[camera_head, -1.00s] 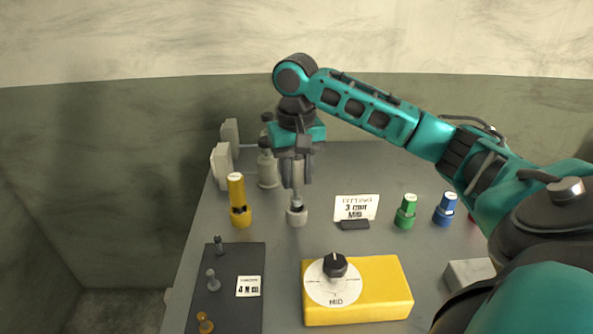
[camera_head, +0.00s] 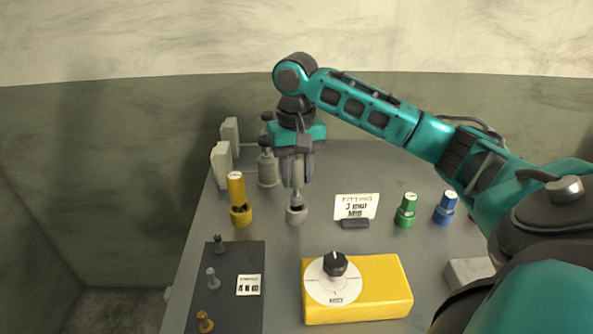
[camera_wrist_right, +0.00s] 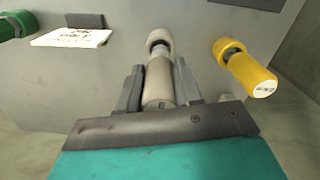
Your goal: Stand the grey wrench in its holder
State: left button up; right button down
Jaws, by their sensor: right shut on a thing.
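The grey wrench (camera_wrist_right: 158,84) has a thick pale handle and a narrower dark end. My right gripper (camera_head: 297,182) is shut on its handle, with one finger on each side in the right wrist view (camera_wrist_right: 160,90). The wrench points down, about upright. Its small grey cup-shaped holder (camera_head: 296,215) stands on the table directly below and also shows in the right wrist view (camera_wrist_right: 160,39). The dark lower end is at the holder's mouth and looks to be inside it; how deep is hidden. My left gripper is not in view.
A yellow wrench (camera_head: 236,188) stands in its holder close on the left. A grey bottle-like thing (camera_head: 267,170) stands behind. A sign (camera_head: 356,207), green (camera_head: 406,209) and blue (camera_head: 446,207) pieces stand right. A yellow dial box (camera_head: 375,289) and dark mat (camera_head: 228,310) lie in front.

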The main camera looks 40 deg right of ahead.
aim_at(297, 187)
jog(key=shift+f, duration=2)
jog(key=c, duration=0.7)
grip_release()
notch_tip(297, 187, up, 13)
jog(key=shift+w+f, duration=0.1)
jog(key=shift+a, duration=0.1)
